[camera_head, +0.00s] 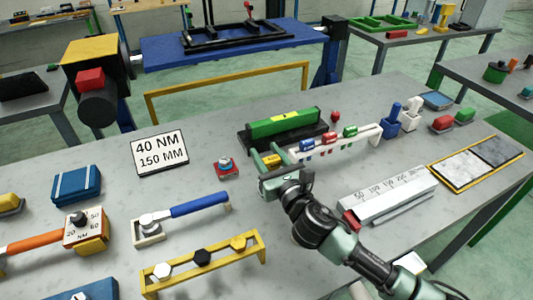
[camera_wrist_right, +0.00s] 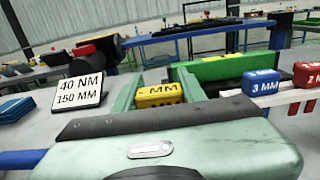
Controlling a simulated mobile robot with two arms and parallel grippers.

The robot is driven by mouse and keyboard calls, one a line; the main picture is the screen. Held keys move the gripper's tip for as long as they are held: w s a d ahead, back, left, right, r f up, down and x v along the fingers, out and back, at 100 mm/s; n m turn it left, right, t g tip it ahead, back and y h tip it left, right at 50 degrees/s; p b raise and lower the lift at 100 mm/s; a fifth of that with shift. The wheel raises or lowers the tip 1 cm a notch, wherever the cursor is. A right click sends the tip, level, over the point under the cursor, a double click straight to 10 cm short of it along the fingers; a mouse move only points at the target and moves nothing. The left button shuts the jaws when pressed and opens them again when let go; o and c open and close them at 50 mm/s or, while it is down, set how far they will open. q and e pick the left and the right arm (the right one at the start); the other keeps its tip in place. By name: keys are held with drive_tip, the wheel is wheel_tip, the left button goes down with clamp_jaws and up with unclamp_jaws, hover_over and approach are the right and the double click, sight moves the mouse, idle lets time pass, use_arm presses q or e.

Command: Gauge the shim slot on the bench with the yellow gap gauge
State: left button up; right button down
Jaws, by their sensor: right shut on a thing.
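The yellow gap gauge (camera_head: 272,161) is between the fingers of my right gripper (camera_head: 267,158), which is shut on it. In the right wrist view the gauge (camera_wrist_right: 160,95) shows "MM" lettering between two green fingers (camera_wrist_right: 158,92); its digit is not clear. A long green block with a yellow label on a black base, seemingly the shim slot fixture (camera_head: 283,124), lies just behind the gripper. It also shows behind the gauge in the wrist view (camera_wrist_right: 215,68). The slot opening itself is not clear. My left gripper is not in view.
A white rack (camera_head: 368,137) with red, blue and green gauges stands right of the gripper. A white ruler-marked block (camera_head: 388,194) lies to the right.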

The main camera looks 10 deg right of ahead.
drive_tip(key=shift+p, duration=0.4)
idle(0.5)
drive_tip(key=shift+f+b, duration=0.75)
drive_tip(key=shift+f, duration=0.4)
idle(0.4)
